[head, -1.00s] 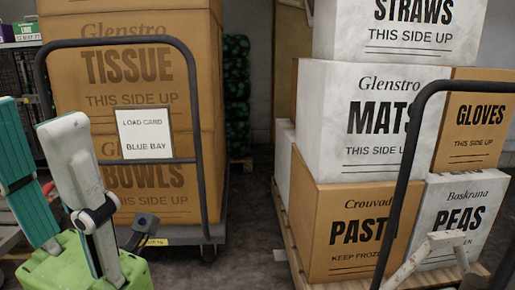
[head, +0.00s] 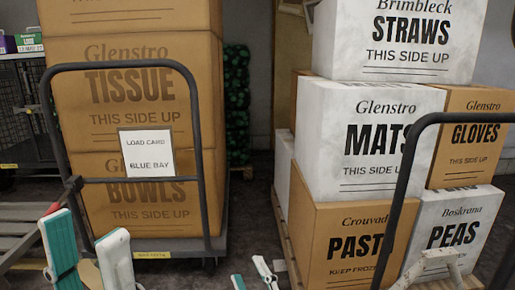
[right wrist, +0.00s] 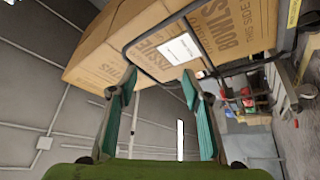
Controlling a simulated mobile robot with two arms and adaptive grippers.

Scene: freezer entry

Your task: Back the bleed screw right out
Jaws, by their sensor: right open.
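I cannot make out a bleed screw in either view. My left gripper (head: 84,228) is low at the left of the head view. Its two pale, teal-padded fingers stand apart with nothing seen between them. My right gripper (head: 246,268) just enters at the bottom middle, only its fingertips showing. In the right wrist view my right gripper (right wrist: 160,82) is open and empty, its teal pads wide apart. Beyond its fingers are the brown cartons, some distance off.
A trolley (head: 202,160) carries stacked brown cartons (head: 140,120) and a load card (head: 147,153). At right, white and brown cartons (head: 372,150) stand on a pallet (head: 291,255) behind another grey rail (head: 405,185). Dark floor (head: 255,215) lies open between the stacks. A slatted metal platform (head: 25,225) lies at left.

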